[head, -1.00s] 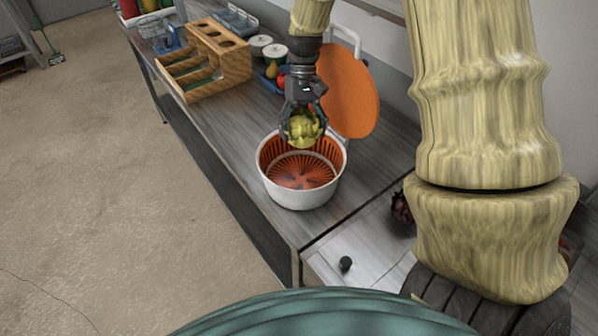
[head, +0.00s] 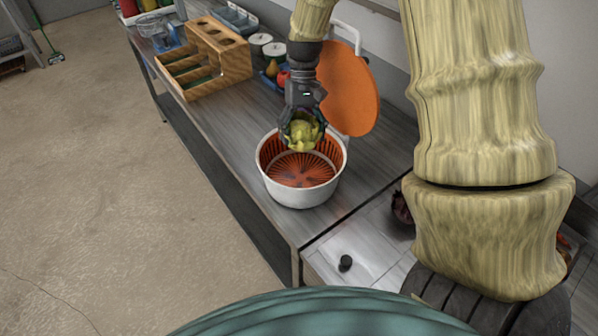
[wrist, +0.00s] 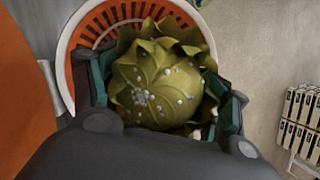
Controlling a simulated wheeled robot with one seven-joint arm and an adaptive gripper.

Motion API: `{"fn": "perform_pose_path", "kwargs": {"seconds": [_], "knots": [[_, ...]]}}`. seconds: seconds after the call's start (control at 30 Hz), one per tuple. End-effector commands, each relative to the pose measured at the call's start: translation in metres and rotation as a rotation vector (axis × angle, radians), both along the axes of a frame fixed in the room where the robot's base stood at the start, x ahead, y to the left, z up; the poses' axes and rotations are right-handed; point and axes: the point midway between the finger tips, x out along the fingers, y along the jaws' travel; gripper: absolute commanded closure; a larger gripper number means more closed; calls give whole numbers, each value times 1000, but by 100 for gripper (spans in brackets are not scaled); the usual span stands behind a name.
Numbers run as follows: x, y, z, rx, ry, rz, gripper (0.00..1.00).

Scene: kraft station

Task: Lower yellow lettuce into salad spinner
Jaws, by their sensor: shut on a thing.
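The yellow lettuce (head: 303,134) is a leafy yellow-green head. My gripper (head: 302,122) points down and is shut on it, with a finger on either side. In the wrist view the lettuce (wrist: 160,85) fills the space between the fingers. The salad spinner (head: 303,197) is a white bowl with an orange slotted basket (head: 302,172), open at the top. The lettuce hangs over the back part of the bowl, around rim height; I cannot tell if it touches the basket. In the wrist view the spinner's white rim (wrist: 66,45) shows behind the lettuce.
A round orange lid (head: 347,92) stands upright just behind the bowl, close to my gripper. A wooden rack (head: 205,62) and white-lidded jars (head: 274,48) stand farther back. A dark red vegetable (head: 402,207) lies to the right. The counter left of the bowl is clear.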

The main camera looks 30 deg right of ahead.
Motion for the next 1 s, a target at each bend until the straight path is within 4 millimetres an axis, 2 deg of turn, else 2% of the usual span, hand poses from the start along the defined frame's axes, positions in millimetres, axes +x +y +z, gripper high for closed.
{"fn": "perform_pose_path", "kwargs": {"seconds": [1.0], "knots": [[0, 0, -39, 0, 0, 0, 50]]}}
